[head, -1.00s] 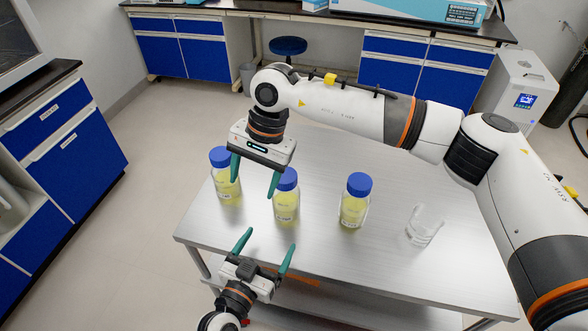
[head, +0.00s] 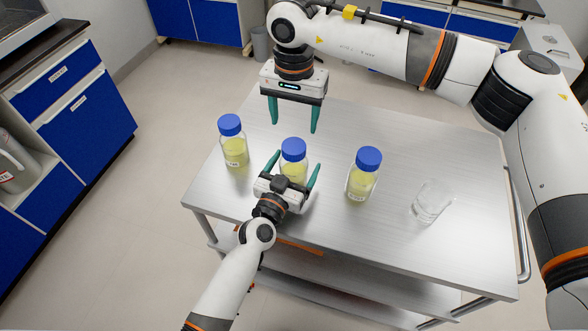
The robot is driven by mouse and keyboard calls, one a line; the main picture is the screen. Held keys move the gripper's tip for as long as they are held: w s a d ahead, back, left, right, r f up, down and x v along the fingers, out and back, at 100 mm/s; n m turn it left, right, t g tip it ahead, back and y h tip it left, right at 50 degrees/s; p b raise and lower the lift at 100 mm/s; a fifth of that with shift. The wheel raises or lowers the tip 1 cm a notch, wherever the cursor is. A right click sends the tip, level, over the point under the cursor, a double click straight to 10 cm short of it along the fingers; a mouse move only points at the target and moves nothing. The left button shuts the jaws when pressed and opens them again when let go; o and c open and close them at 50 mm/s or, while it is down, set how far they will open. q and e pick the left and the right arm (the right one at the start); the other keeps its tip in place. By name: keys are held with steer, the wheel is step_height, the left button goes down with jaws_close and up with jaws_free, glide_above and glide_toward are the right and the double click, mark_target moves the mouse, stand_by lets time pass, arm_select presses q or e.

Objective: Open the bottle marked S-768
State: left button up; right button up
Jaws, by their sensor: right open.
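Three clear bottles with blue caps and yellow liquid stand upright on a metal table (head: 395,245): a left bottle (head: 234,150), a middle bottle (head: 294,150) and a right bottle (head: 363,175). Their labels are too small to read, so I cannot tell which is S-768. My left gripper (head: 293,164) is open at the middle bottle, one finger on each side, with gaps showing. Its body hides the bottle's lower part. My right gripper (head: 294,120) is open and empty above the table, behind the middle bottle in the picture. All caps are on.
An empty glass beaker (head: 431,203) stands on the table to the right of the bottles. Blue cabinets (head: 82,125) stand at the left, apart from the table. The table's front right surface is clear.

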arm_select(q)
steer(key=shift+w+d, duration=0.25)
steer(key=shift+w, duration=0.3)
